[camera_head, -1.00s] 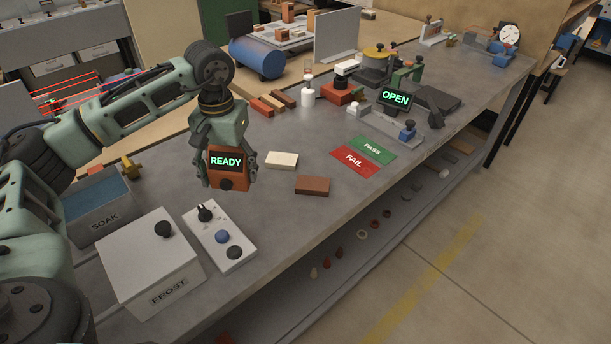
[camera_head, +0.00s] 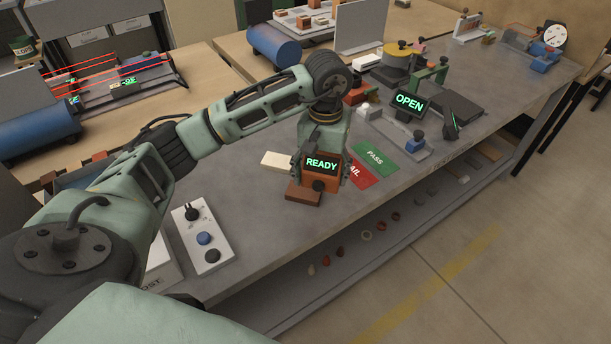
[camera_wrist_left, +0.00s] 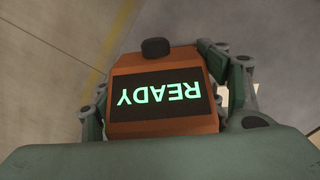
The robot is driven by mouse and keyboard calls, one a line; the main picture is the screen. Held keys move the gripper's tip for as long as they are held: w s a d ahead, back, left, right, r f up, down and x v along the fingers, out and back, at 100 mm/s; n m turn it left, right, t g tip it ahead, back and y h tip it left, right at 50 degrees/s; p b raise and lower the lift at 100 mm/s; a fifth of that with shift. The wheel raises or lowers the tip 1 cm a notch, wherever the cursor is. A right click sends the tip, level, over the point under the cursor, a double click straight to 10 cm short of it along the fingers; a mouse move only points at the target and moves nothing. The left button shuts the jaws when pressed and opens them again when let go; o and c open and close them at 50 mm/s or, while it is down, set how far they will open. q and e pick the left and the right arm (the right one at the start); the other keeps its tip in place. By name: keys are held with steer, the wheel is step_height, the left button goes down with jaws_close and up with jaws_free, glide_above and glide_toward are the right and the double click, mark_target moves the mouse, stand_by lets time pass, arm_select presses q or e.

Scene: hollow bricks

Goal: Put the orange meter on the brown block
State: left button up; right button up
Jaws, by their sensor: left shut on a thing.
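The orange meter (camera_head: 322,179) has a dark screen reading READY in green and a dark knob. My left gripper (camera_head: 322,172) is shut on it and holds it upright. In the left wrist view the meter (camera_wrist_left: 160,130) fills the space between the fingers. The brown block (camera_head: 302,194) lies on the grey bench, just below and left of the meter in the head view. The meter overlaps part of the block; whether they touch, I cannot tell. My right gripper is not in view.
A cream block (camera_head: 277,161) lies left of the meter. The red FAIL mat (camera_head: 366,180) and green PASS mat (camera_head: 376,155) lie to its right. A white control panel (camera_head: 203,240) is at the left. The bench's front edge (camera_head: 300,243) is near.

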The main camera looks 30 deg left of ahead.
arm_select(q)
steer(key=p, duration=0.1)
glide_above(304, 190)
steer(key=f, duration=0.3)
steer(key=shift+d, duration=0.25)
steer(key=shift+w+a+f, duration=0.1)
steer(key=shift+a+f, duration=0.05)
steer(key=shift+a, duration=0.1)
steer(key=shift+f+p, duration=0.2)
steer(key=shift+p, duration=0.15)
step_height(304, 190, down, 3)
steer(key=shift+f+p, duration=0.15)
steer(key=shift+p, duration=0.65)
steer(key=shift+f, duration=0.25)
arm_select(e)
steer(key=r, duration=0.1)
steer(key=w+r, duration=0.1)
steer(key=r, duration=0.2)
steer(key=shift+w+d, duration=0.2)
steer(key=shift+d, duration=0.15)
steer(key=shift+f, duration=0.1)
